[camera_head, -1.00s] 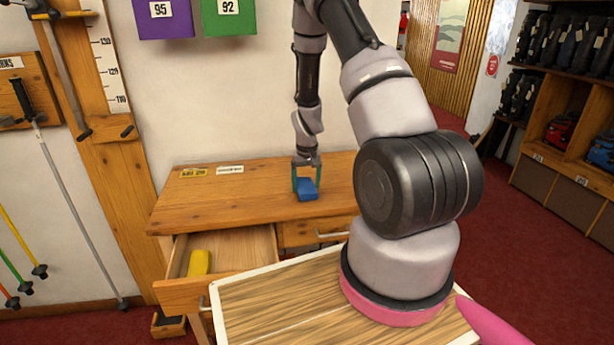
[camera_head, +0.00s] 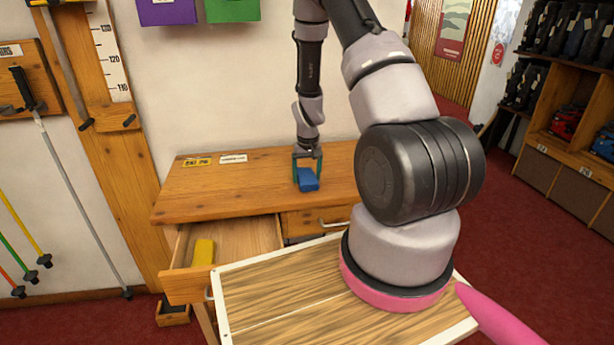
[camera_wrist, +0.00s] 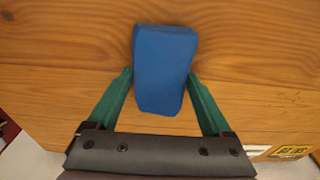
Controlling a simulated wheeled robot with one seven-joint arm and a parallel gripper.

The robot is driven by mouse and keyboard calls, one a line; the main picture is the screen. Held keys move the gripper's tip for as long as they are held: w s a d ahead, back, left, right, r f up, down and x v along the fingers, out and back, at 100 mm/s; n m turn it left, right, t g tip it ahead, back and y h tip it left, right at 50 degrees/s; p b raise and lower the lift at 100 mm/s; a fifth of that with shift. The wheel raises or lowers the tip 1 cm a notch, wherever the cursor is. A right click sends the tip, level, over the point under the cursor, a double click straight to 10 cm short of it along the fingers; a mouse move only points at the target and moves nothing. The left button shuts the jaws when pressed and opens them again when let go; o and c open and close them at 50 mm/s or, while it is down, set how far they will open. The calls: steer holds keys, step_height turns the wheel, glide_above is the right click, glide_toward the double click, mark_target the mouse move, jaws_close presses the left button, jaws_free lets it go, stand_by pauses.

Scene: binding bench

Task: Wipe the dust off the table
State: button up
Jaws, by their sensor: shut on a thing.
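The wooden table (camera_head: 225,203) stands against the wall, with its top mostly bare. My gripper (camera_head: 307,163) is over the table's middle, with its green fingers pointing down. It is shut on a blue block-shaped wiper (camera_head: 308,182), which is at the tabletop; whether it presses on the wood I cannot tell. In the wrist view the blue wiper (camera_wrist: 163,65) sits between the two green fingertips (camera_wrist: 160,76). Faint dark marks (camera_wrist: 289,97) show on the wood to the right there; I cannot tell if they are dust.
An open drawer (camera_head: 250,240) under the table's left holds a yellow object (camera_head: 203,252). A yellow label (camera_head: 197,161) and a white label (camera_head: 233,159) lie at the table's back left. A closed drawer (camera_head: 303,221) is beside the open one. Shelves (camera_head: 560,150) stand far right.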

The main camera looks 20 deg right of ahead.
steer(key=shift+d, duration=0.5)
steer(key=r, duration=0.3)
steer(key=shift+s+d+r, duration=0.1)
steer(key=shift+d+r, duration=0.1)
steer(key=shift+r, duration=2.45)
